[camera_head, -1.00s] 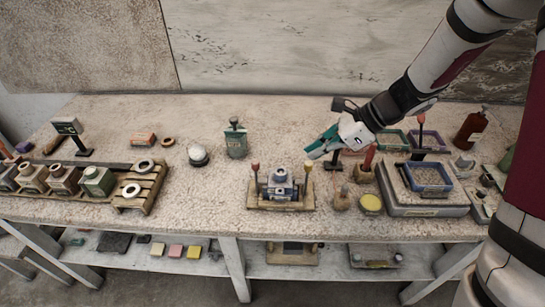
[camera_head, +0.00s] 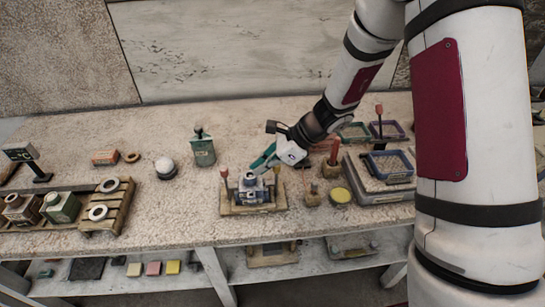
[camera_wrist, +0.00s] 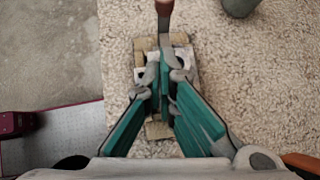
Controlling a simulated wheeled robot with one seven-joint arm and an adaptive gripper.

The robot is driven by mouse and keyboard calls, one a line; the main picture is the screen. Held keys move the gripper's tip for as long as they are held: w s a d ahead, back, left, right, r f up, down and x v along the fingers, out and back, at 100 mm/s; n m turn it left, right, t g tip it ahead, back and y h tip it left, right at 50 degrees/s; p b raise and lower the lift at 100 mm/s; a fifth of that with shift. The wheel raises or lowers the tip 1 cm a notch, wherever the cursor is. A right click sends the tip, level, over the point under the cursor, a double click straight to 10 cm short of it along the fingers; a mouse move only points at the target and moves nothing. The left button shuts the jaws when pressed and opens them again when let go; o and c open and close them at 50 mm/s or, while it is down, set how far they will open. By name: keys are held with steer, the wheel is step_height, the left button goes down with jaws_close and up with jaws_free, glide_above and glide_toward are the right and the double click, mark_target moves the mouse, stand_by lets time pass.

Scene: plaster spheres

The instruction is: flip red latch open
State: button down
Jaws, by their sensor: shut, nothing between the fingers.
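A wooden-based fixture (camera_head: 230,209) with a grey-blue block on it stands near the table's front edge. My gripper (camera_head: 258,164) is shut and empty, pointing down and left at the top of the fixture. In the wrist view, the teal fingers (camera_wrist: 164,82) lie over the fixture's base (camera_wrist: 158,130), hiding its middle. A reddish-brown handle (camera_wrist: 164,8) shows beyond the fingertips, apart from them. I cannot tell whether the fingers touch the block.
A wooden jar (camera_head: 312,195) and a yellow-topped jar (camera_head: 340,194) stand right of the fixture. A blue tray (camera_head: 389,178) sits on a grey slab farther right. A green canister (camera_head: 203,152) and a white sphere (camera_head: 165,165) stand behind left.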

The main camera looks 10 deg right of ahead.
mark_target(223, 175)
steer(key=a, duration=0.1)
steer(key=a+f, duration=0.1)
steer(key=a, duration=0.1)
steer(key=shift+w+a+f+p, duration=0.25)
steer(key=shift+a+f+p, duration=0.05)
steer(key=shift+a+p, duration=0.1)
steer(key=shift+w+a, duration=0.25)
steer(key=shift+a, duration=0.5)
steer(key=shift+a+r+h, duration=0.1)
steer(key=shift+a+h, duration=0.25)
steer(key=shift+h, duration=0.05)
steer(key=shift+a, duration=0.15)
steer(key=shift+a+r+h+p, duration=0.2)
steer(key=shift+a+h+p, duration=0.15)
steer(key=shift+a+h, duration=0.25)
steer(key=shift+a+r+h+p, duration=0.15)
steer(key=shift+a+h+p, duration=0.2)
steer(key=shift+a, duration=0.4)
steer(key=shift+w+a+f+h+p, duration=0.15)
steer(key=shift+a+h, duration=0.3)
steer(key=shift+a, duration=0.5)
steer(key=shift+a+f+h+p, duration=0.15)
steer(key=shift+a+h, duration=0.3)
steer(key=shift+a, duration=0.55)
steer(key=shift+w+a+f+h+p, duration=0.15)
steer(key=shift+a+h, duration=0.3)
steer(key=shift+a, duration=0.5)
